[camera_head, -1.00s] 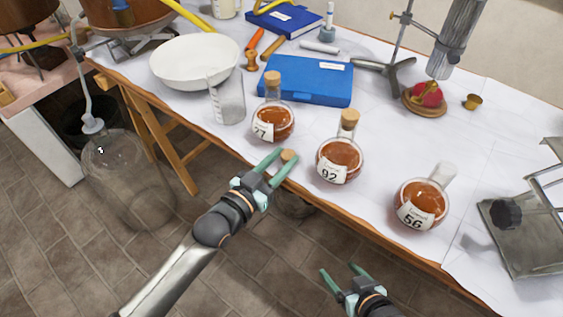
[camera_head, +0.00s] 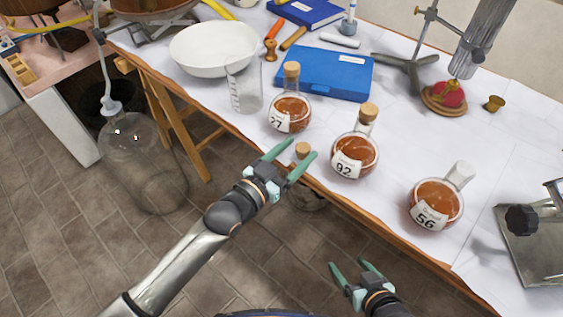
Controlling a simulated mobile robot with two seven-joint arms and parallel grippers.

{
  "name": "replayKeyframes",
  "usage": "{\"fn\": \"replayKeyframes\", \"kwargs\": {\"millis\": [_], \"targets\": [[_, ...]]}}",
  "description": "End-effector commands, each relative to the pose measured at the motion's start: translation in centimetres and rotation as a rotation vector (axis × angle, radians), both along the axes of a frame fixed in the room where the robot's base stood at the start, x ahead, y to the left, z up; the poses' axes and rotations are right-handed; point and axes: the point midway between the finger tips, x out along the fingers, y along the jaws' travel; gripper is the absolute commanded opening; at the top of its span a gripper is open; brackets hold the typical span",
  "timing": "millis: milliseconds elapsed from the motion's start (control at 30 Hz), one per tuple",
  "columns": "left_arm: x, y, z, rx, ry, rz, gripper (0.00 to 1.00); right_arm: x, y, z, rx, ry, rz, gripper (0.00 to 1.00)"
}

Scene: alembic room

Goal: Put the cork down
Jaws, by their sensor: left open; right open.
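A small brown cork (camera_head: 302,151) is at the near edge of the white table, just past flask 77 and flask 92 on their near side. It appears to rest on the tabletop. My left gripper (camera_head: 299,153) is open around it, with a green finger on either side and visible gaps. Flask 56 (camera_head: 436,204) holds amber liquid and has an uncorked neck. Flask 92 (camera_head: 355,155) and the flask marked 77 (camera_head: 289,113) each have a cork in the neck. My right gripper (camera_head: 352,269) is open and empty, low in front of the table.
A glass beaker (camera_head: 245,88), a white bowl (camera_head: 213,48) and a blue case (camera_head: 324,74) stand behind the flasks. A metal stand (camera_head: 535,245) is at the right. A large glass vessel (camera_head: 145,165) stands on the floor at left. Bare tabletop lies between flasks 92 and 56.

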Motion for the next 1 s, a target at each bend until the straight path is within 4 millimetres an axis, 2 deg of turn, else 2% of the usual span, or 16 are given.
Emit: {"fn": "replayKeyframes", "kwargs": {"millis": [400,533,733,767,867,1000], "targets": [[-6.7,4.8,0.2,0.004,0.006,0.0,0.68,0.1,0.1,0.8,0.001,0.001,0.002,0.78],[-8.3,5.9,0.3,0.003,0.005,0.0,0.68,0.0,0.1,0.7,0.001,0.005,0.003,0.78],[-9.5,6.9,0.0,0.005,0.018,0.008,0.68,0.1,0.2,0.8,0.003,0.004,0.001,0.78],[-9.7,7.0,-0.5,0.01,0.037,0.019,0.68,0.2,0.3,0.8,0.003,0.004,0.002,0.78],[-10.8,8.2,-4.3,0.055,0.171,0.095,0.68,0.2,0.3,0.9,0.005,0.002,0.0,0.78],[-14.4,10.9,-11.6,0.148,0.447,0.225,0.68,0.3,0.4,0.9,0.007,0.001,0.0,0.78]]}}
